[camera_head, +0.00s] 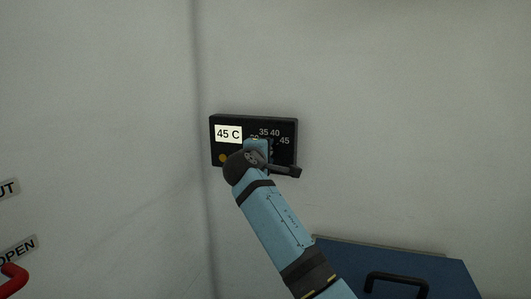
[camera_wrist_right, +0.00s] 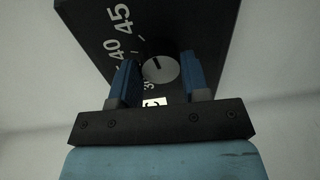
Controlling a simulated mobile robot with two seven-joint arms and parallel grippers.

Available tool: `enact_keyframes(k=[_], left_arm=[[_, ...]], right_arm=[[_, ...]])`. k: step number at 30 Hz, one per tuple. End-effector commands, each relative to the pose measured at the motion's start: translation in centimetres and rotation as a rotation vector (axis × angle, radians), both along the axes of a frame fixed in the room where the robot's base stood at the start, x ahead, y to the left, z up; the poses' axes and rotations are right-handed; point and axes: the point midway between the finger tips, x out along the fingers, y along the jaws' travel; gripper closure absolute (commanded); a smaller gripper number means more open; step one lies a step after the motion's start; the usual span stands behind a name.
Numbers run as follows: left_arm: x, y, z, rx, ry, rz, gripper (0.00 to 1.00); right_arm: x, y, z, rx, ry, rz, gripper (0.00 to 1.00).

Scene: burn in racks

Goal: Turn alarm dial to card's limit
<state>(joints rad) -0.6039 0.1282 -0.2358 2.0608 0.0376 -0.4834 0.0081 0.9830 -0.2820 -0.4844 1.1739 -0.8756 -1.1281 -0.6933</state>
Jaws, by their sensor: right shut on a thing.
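A black alarm panel (camera_head: 285,124) is on the wall, with a white card (camera_head: 228,134) reading "45 C" on its left. Its scale shows 35, 40 and 45, with a lower number partly covered. My right gripper (camera_head: 258,150) is in front of the panel and hides the dial in the head view. In the right wrist view, my right gripper (camera_wrist_right: 160,80) has its blue fingers on either side of the round grey dial (camera_wrist_right: 168,74), shut on it. The dial's dark mark points up and left, towards the 40–45 side; its exact reading is unclear. My left gripper is not in view.
A yellow-orange round spot (camera_head: 222,158) is at the panel's lower left. A blue box (camera_head: 445,278) with a black handle (camera_head: 397,278) stands at lower right. The wall around the panel is bare.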

Motion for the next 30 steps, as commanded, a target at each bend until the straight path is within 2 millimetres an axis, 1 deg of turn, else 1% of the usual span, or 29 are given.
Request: enact_keyframes(k=[4, 5, 6, 8, 16, 20, 23, 30], left_arm=[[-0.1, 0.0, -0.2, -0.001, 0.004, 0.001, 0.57], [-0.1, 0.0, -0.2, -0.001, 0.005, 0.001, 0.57], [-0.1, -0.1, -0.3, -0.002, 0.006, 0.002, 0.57], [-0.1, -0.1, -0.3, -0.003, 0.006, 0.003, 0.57], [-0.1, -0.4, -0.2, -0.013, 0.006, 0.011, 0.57], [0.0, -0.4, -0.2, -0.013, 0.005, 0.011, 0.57], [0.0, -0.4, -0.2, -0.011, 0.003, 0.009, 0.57], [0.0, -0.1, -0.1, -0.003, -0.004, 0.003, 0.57]], right_arm=[[0.0, 0.0, -0.1, 0.000, 0.002, 0.000, 0.81], [0.0, 0.0, -0.1, 0.000, 0.002, 0.000, 0.53], [0.0, 0.0, -0.1, 0.000, 0.002, 0.000, 0.44], [0.0, 0.0, -0.1, 0.000, 0.002, 0.000, 0.32], [-0.1, 0.0, 0.0, -0.001, 0.001, 0.000, 0.32], [-1.0, 0.4, 0.0, -0.001, 0.001, 0.001, 0.32], [-2.6, 0.9, 0.0, 0.002, 0.000, 0.003, 0.32], [-7.5, 2.6, 0.3, 0.001, 0.001, 0.002, 0.32]])
